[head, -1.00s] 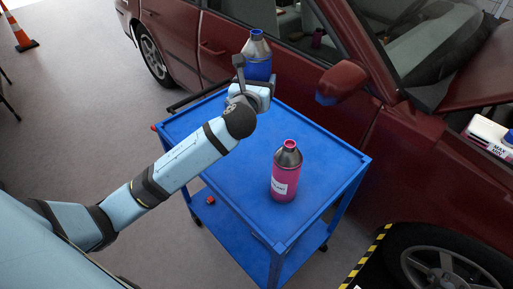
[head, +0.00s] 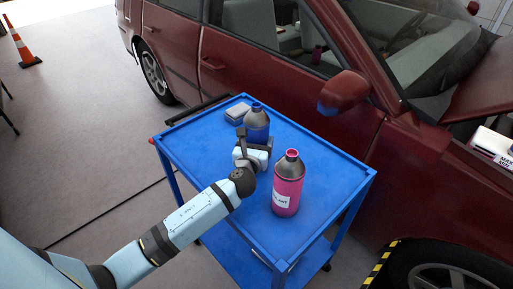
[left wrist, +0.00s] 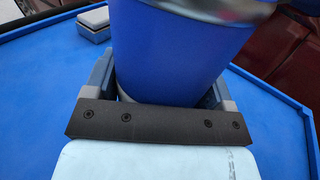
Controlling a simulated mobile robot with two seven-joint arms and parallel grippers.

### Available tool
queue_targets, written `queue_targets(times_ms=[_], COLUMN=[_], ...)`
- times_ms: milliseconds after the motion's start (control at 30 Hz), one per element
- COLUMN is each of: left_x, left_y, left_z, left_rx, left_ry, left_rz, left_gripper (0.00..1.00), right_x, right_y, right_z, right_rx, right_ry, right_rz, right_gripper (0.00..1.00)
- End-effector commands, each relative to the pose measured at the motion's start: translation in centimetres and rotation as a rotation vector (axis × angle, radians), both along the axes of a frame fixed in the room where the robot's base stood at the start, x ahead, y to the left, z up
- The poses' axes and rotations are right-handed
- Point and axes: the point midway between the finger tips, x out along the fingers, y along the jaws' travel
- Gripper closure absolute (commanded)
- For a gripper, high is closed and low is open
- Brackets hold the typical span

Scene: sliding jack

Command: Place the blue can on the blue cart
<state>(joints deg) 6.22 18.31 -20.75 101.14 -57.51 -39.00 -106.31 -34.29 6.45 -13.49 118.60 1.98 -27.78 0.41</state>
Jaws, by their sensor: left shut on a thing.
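My right gripper is not in view.
A pink bottle (head: 288,185) stands on the cart to the right of my left gripper. A small grey box (head: 238,112) lies on the cart behind the can. A red car (head: 345,95) stands close along the cart's far side.

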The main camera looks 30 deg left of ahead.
Motion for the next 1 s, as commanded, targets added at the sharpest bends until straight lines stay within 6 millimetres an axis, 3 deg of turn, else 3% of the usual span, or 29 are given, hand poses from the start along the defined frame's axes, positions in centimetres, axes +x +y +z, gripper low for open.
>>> queue_targets(times_ms=[100, 467, 500, 600, 900, 1000], left_x=[0.0, 0.0, 0.0, 0.0, 0.0, -1.3], left_y=[0.0, 0.0, 0.0, 0.0, 0.0, -0.3], left_z=[-1.8, -2.1, -2.2, -2.1, -1.6, -1.9], left_rx=[0.000, -0.001, -0.001, -0.001, -0.001, -0.001], left_ry=[0.000, -0.001, 0.001, 0.001, 0.000, 0.002], left_rz=[0.001, 0.000, 0.000, 0.000, 0.000, -0.002], left_gripper=[0.69, 0.69, 0.21, 0.00, 0.00, 0.00], right_x=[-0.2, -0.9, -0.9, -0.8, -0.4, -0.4], right_y=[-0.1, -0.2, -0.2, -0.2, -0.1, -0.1], right_z=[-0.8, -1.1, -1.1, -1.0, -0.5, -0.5], right_rx=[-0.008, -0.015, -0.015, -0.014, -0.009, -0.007], right_ry=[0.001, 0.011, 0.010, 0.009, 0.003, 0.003], right_rz=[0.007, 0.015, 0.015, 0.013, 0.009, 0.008], right_gripper=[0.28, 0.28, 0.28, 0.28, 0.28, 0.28])
